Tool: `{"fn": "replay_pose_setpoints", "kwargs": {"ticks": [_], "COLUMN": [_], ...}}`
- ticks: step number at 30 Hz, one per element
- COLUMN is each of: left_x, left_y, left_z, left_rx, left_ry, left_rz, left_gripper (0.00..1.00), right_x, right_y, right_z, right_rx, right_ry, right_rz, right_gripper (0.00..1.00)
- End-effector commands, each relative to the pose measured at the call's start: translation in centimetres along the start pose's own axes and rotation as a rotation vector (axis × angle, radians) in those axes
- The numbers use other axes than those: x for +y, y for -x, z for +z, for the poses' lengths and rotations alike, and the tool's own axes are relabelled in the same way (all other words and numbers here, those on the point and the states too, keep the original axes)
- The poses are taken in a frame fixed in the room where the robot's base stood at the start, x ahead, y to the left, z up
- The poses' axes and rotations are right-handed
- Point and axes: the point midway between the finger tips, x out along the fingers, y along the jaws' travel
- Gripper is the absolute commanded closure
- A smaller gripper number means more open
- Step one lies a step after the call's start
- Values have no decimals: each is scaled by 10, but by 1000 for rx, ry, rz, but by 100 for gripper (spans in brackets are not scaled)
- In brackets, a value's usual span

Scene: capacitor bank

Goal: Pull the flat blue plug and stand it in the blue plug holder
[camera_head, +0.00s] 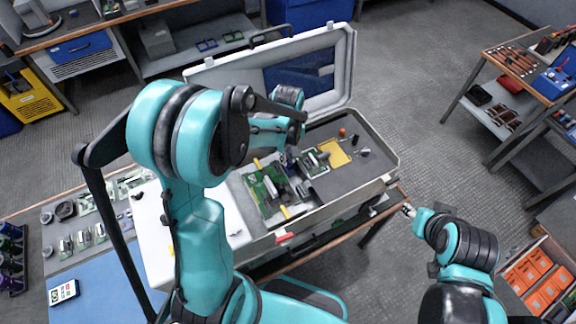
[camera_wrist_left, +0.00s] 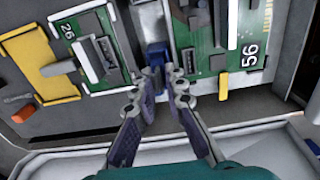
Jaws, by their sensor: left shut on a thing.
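The flat blue plug (camera_wrist_left: 155,53) shows in the left wrist view at the ends of my left gripper's fingers. My left gripper (camera_wrist_left: 161,78) is shut on it, between two green boards. Whether the plug is still seated cannot be told. In the head view my left arm hides most of this gripper, and the plug cannot be made out. My right arm is at the lower right, with its gripper (camera_head: 408,210) pointing left beside the case; its jaws are too small to read. I cannot identify the blue plug holder in either view.
An open grey case (camera_head: 385,172) holds a green board (camera_head: 268,188) and a smaller board with a yellow piece (camera_head: 334,153). Its raised lid (camera_head: 345,65) stands behind. A blue mat (camera_head: 105,285) covers the table's front left. Loose parts lie on the left.

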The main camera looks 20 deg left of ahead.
Motion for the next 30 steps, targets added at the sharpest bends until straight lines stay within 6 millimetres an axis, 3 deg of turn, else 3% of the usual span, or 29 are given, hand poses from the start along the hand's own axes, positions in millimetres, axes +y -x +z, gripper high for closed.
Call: {"fn": "replay_pose_setpoints", "kwargs": {"ticks": [23,24,26,30], "left_x": [0,0,0,0], "left_y": [-12,-12,-12,-12], "left_z": [0,0,0,0], "left_rx": [0,0,0,0], "left_ry": [0,0,0,0], "left_rz": [0,0,0,0], "left_gripper": [100,81,65,64], "right_x": [0,0,0,0], "right_y": [-9,-9,-9,-9], "right_z": [6,6,6,6], "right_rx": [0,0,0,0], "right_ry": [0,0,0,0], "right_rz": [0,0,0,0], "right_gripper": [60,60,60,60]}}
